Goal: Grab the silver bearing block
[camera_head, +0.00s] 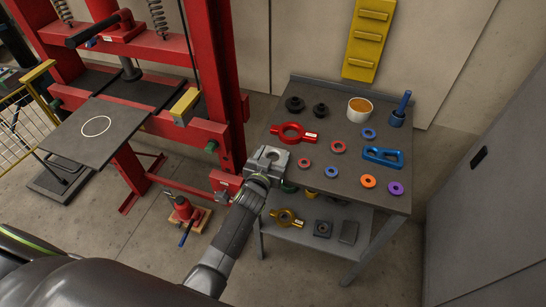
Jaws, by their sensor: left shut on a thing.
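The silver bearing block (268,158) is a grey metal block with a round opening, at the left edge of the grey table's top. My left gripper (262,174) reaches it from the front and is shut on its near side. The fingertips are partly hidden by the wrist, and I cannot tell whether the block touches the table. My right gripper is not in view.
The grey table (330,123) holds a red bearing holder (293,132), a blue bracket (383,157), a white cup (359,110) and several coloured rings. Its lower shelf holds a yellow holder (286,217) and dark blocks. A red press frame (222,90) stands close on the left.

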